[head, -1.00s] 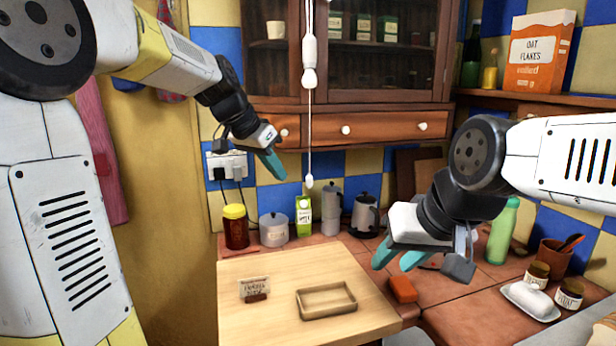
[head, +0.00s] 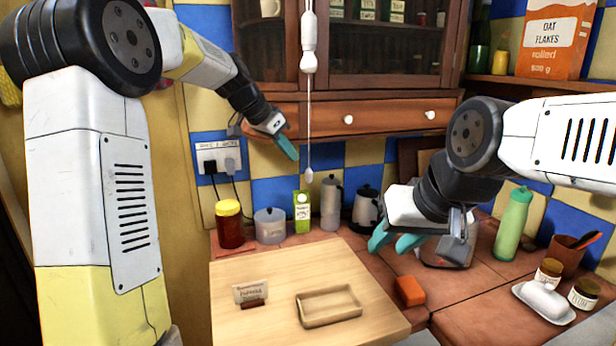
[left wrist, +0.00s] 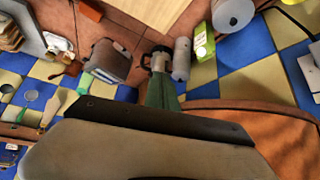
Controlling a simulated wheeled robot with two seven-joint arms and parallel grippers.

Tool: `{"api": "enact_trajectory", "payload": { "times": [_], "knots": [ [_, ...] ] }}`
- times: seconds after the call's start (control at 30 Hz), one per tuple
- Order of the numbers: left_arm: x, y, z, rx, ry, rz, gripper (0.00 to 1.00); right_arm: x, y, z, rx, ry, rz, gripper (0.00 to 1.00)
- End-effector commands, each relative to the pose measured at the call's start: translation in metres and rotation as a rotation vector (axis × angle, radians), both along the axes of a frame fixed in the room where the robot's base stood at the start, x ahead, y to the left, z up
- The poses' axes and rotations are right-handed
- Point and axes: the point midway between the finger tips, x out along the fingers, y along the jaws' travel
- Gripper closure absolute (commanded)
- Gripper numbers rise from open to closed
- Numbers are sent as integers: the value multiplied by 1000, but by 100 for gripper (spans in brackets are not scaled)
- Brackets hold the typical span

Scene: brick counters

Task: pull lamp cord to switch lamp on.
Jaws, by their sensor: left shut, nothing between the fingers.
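The lamp's thin pale cord (head: 309,125) hangs straight down below a white fitting (head: 308,48) and ends in a small white knob (head: 308,176). My left gripper (head: 294,155) is shut and empty. In the head view its teal fingertips are just left of the cord, a little above the knob, with a narrow gap between; I cannot tell the depth. The fingers also show in the left wrist view (left wrist: 160,92), where I see no cord. My right gripper (head: 393,243) is open and empty above the counter, away from the cord.
A wooden cabinet with a drawer (head: 385,118) is behind the cord. A red jar (head: 230,232), a canister (head: 270,228), a green carton (head: 302,212) and a kettle (head: 365,208) stand on the counter. A wooden board (head: 275,270) holds a tray (head: 329,305).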

Motion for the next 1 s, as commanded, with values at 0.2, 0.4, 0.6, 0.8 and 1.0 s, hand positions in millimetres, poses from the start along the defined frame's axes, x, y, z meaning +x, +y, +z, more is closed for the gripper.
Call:
{"api": "enact_trajectory", "payload": {
  "times": [0.2, 0.4, 0.6, 0.8, 1.0],
  "knots": [
    [7, -11, -17, 0, 3, -2, 100, 0, 0, 0, 0, 0, 0, 64],
    [16, -22, -38, 1, 2, -1, 100, 0, 0, 0, 0, 0, 0, 64],
    [23, -31, -51, 1, 1, -1, 100, 0, 0, 0, 0, 0, 0, 64],
    [25, -36, -54, -3, -2, -1, 100, 0, 0, 0, 0, 0, 0, 64],
    [25, -37, -54, -4, -1, -3, 100, 0, 0, 0, 0, 0, 0, 64]
  ]
}}
